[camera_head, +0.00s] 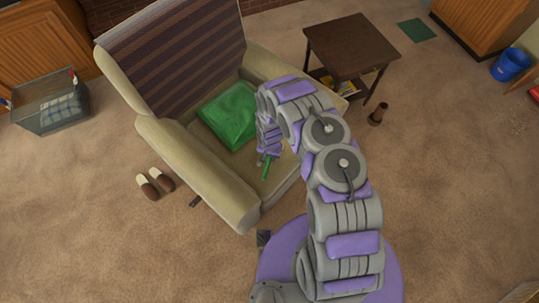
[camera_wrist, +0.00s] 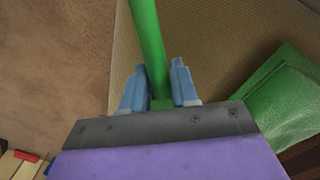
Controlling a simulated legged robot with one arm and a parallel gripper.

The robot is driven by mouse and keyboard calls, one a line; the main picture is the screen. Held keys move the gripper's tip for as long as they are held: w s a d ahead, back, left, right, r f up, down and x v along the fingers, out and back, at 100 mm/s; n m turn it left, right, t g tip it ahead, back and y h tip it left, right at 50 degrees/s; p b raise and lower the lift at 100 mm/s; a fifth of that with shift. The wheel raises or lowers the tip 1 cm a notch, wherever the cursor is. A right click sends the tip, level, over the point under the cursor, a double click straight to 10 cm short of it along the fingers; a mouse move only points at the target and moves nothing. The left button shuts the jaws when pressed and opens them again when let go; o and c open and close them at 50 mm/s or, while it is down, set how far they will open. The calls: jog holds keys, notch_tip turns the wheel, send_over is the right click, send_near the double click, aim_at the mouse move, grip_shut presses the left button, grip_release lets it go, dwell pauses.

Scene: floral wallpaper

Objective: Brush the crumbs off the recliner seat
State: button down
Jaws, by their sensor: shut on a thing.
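The recliner (camera_head: 165,150) is beige with a dark striped back and stands left of centre in the head view. A green cushion (camera_head: 229,115) lies on its seat (camera_head: 245,172), and also shows in the wrist view (camera_wrist: 285,98). My gripper (camera_head: 267,156) is over the front part of the seat. In the wrist view its blue fingers (camera_wrist: 158,88) are shut on a green handle (camera_wrist: 148,40), whose lower end shows in the head view (camera_head: 267,169). The handle's working end is out of the wrist view. I cannot make out any crumbs on the seat.
A dark side table (camera_head: 350,45) with magazines below stands right of the recliner, with a brown vase (camera_head: 378,114) on the floor nearby. Slippers (camera_head: 155,182) and a grey basket (camera_head: 50,105) are at left. A blue bucket (camera_head: 511,64) is far right.

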aim_at(288, 148)
jog(key=shift+f+b, duration=2.45)
jog(key=shift+f, duration=0.65)
jog(key=shift+f+b, duration=0.7)
jog(key=shift+f, duration=0.1)
jog(key=shift+w+d+r+p, duration=0.2)
jog(key=shift+w+d+p, duration=0.15)
jog(key=shift+w+d, duration=0.75)
jog(key=shift+w+d+f, duration=0.2)
jog(key=shift+w+d, duration=1.1)
jog(key=shift+w, duration=0.05)
jog(key=shift+w+d+r, duration=0.1)
jog(key=shift+w+d, duration=1.05)
jog(key=shift+w, duration=0.1)
jog(key=shift+w+d, duration=1.1)
jog(key=shift+w, duration=0.05)
